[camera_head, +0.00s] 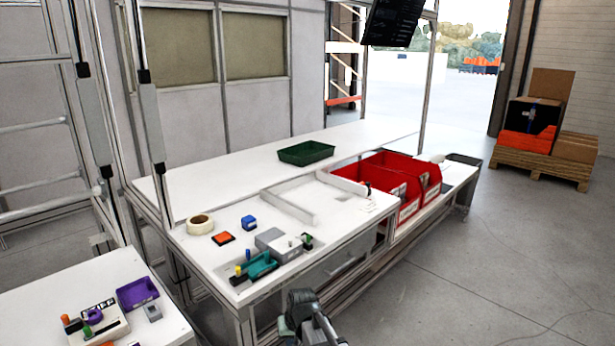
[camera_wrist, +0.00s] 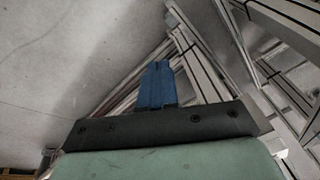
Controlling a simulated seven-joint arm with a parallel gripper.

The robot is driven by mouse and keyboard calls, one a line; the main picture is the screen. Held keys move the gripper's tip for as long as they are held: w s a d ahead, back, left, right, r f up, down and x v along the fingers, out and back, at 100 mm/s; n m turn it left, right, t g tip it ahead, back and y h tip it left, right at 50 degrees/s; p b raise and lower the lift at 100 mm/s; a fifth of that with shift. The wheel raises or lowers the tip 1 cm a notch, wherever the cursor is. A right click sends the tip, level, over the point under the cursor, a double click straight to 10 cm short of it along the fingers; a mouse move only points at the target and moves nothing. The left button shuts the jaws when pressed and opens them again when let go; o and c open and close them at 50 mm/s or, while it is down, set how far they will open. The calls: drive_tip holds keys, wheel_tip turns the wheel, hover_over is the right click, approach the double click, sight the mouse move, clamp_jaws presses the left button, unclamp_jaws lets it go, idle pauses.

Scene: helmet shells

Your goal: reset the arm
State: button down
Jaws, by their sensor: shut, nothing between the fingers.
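My gripper (camera_wrist: 157,68) shows in the wrist view as blue fingers pressed together, with nothing between them. It hangs over bare grey floor, with the metal frame of a table behind and to the right of it. In the head view only part of my arm shows at the bottom centre, in front of the white workbench (camera_head: 225,262). The fingertips cannot be made out there. No helmet shell can be made out in either view.
On the workbench are red bins (camera_head: 385,183), a green tray (camera_head: 306,152), a tape roll (camera_head: 200,224) and a teal holder (camera_head: 258,267). A side table (camera_head: 165,325) with a purple tray (camera_head: 137,293) stands at left. Floor at right is clear up to a loaded pallet (camera_head: 545,165).

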drive_tip(key=s+d+f+m+g+h, duration=0.1)
drive_tip(key=s+d+f, duration=0.25)
drive_tip(key=d, duration=0.35)
drive_tip(key=s+d+f, duration=0.2)
drive_tip(key=s+d, duration=0.2)
drive_tip(key=d, duration=0.4)
drive_tip(key=s+d+f+m+g+h, duration=0.1)
drive_tip(key=s+d+f, duration=0.25)
drive_tip(key=d, duration=0.35)
drive_tip(key=s+f+g, duration=0.3)
drive_tip(key=s+f, duration=0.7)
drive_tip(key=s, duration=0.5)
drive_tip(key=s+f+g, duration=0.3)
drive_tip(key=s+f, duration=0.7)
drive_tip(key=s, duration=0.5)
drive_tip(key=shift+s+f+g, duration=0.15)
drive_tip(key=shift+s+g, duration=0.1)
drive_tip(key=shift+g, duration=0.15)
